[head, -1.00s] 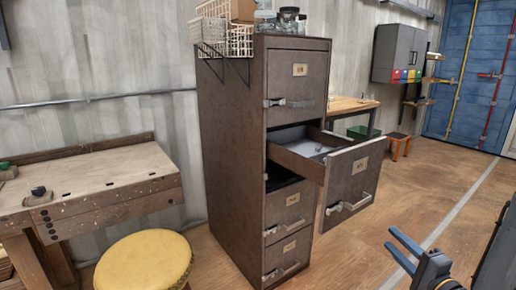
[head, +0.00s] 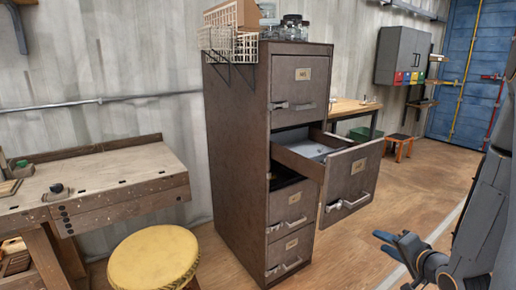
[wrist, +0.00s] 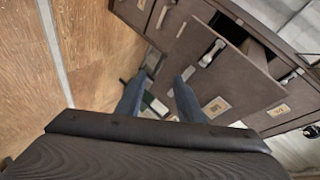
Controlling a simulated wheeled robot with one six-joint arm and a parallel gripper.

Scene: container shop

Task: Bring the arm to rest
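My gripper (head: 384,243) is at the lower right of the head view, to the right of the filing cabinet and apart from it. In the wrist view my gripper (wrist: 158,92) shows two blue fingers spread apart with nothing held between them. The dark brown cabinet (head: 235,150) stands upright. Its second drawer (head: 350,182) is pulled out, and its top (head: 298,88) and lower drawers look shut. The open drawer's front (wrist: 225,80) also shows in the wrist view, beyond the fingers. The drawer's inside is only partly visible.
A yellow stool (head: 155,260) and a wooden workbench (head: 100,190) stand left of the cabinet. A wire basket (head: 232,44) and glass jars (head: 290,27) are on top. Open floor (head: 410,195) lies at right, with an orange stool (head: 398,144) farther back.

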